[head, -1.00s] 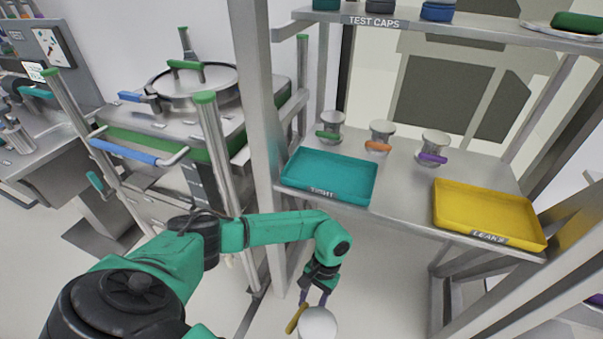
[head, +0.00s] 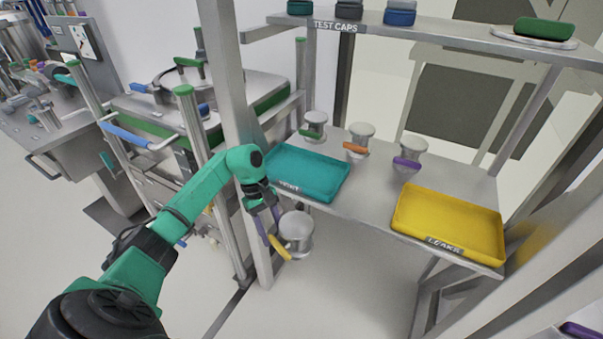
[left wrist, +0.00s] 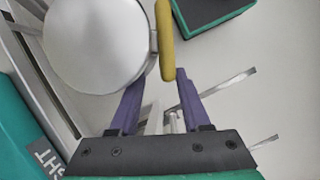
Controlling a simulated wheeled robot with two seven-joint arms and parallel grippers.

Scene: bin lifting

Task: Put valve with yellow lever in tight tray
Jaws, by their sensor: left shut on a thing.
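The valve with the yellow lever (head: 297,230) is a grey metal cylinder, held in the air in front of the shelf's front edge. My left gripper (head: 271,229) is shut on it at the yellow lever, below and in front of the teal tight tray (head: 318,172). In the left wrist view the valve's round pale face (left wrist: 95,45) and yellow lever (left wrist: 165,40) show at the purple fingers. The tight tray is empty, at the shelf's left; its edge with part of its label also shows in the left wrist view (left wrist: 22,135).
A yellow tray (head: 450,215) labelled LEAKS lies at the shelf's right. Valves with green (head: 314,125), orange (head: 358,138) and purple (head: 410,152) levers stand behind the trays. A metal post (head: 232,90) rises at the shelf's left end. Test caps sit on the upper shelf.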

